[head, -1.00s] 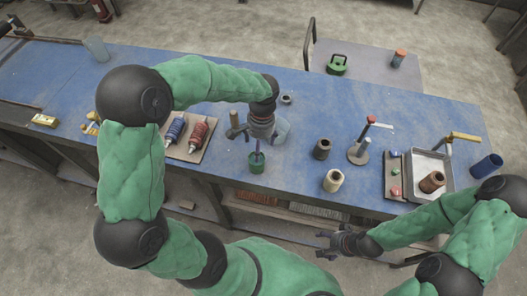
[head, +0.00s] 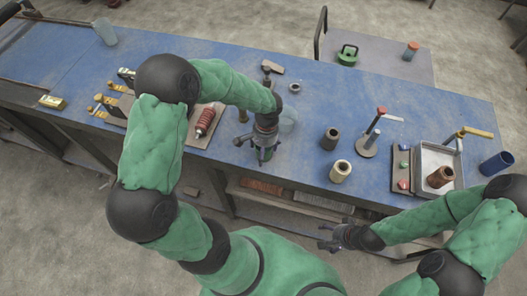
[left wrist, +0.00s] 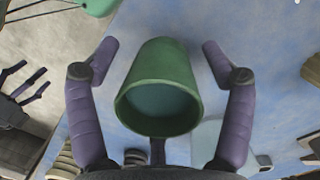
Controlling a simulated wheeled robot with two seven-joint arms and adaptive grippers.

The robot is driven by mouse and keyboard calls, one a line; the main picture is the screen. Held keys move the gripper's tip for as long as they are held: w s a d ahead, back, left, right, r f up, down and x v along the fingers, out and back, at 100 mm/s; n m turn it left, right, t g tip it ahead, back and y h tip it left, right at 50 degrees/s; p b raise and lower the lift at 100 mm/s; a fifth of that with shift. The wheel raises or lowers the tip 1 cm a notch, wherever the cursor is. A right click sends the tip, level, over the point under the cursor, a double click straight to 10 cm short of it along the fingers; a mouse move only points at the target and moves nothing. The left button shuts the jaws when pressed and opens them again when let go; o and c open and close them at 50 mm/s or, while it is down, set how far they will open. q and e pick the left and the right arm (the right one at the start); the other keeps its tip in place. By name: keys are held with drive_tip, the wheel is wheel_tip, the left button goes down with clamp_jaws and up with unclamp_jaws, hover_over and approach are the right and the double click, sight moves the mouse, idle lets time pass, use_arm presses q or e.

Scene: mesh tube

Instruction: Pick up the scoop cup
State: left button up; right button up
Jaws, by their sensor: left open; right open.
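The scoop cup, a green tapered cup (left wrist: 158,85), stands out in the left wrist view with its round opening toward the camera. A dark narrow piece shows just below its rim. My left gripper (left wrist: 161,50) is open, with one purple finger on each side of the cup and visible gaps between. In the head view my left gripper (head: 263,150) is over the front edge of the blue table and mostly hides the cup. My right gripper (head: 330,238) is open and empty in front of the table, away from the cup.

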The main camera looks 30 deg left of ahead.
use_arm(q)
drive_tip(key=c, duration=1.3)
drive_tip(key=shift+c, duration=0.2)
